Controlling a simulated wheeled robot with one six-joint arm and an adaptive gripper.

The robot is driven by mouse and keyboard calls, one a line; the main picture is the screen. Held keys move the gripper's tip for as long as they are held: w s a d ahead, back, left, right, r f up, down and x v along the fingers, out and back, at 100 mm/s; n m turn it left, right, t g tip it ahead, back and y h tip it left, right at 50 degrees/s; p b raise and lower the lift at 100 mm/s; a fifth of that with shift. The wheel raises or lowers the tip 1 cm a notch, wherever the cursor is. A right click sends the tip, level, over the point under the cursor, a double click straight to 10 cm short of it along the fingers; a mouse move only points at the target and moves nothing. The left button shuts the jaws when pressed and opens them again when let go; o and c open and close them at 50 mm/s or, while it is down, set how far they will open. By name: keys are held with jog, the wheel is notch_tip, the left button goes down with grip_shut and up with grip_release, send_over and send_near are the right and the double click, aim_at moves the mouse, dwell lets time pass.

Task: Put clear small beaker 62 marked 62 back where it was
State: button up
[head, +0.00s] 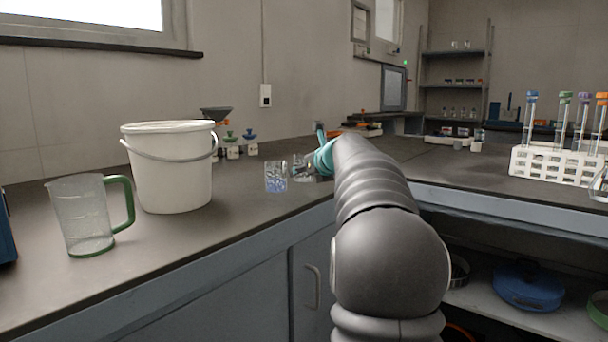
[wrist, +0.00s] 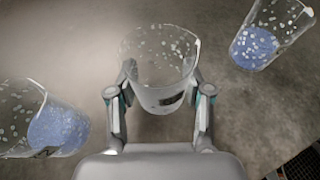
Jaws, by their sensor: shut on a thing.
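In the wrist view, my gripper (wrist: 161,80) is shut on a clear small beaker (wrist: 158,55), with one finger on each side of it. The beaker looks empty and has a dark mark low on its near side that I cannot read. I cannot tell whether its base touches the counter. In the head view, my arm hides most of the gripper (head: 324,157), and a clear beaker (head: 301,168) shows beside it, partly hidden.
Beakers with blue contents stand left (wrist: 60,125) and upper right (wrist: 258,45) of the held one in the wrist view. One blue-filled beaker (head: 275,178) shows in the head view. A white bucket (head: 172,170) and a green-handled jug (head: 85,215) stand left.

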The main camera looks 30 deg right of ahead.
jog(key=shift+f, duration=0.1)
jog(key=o, duration=1.2)
jog(key=shift+s+r, duration=0.1)
jog(key=shift+r, duration=0.1)
jog(key=v, duration=1.1)
jog(key=shift+s+p, duration=0.4)
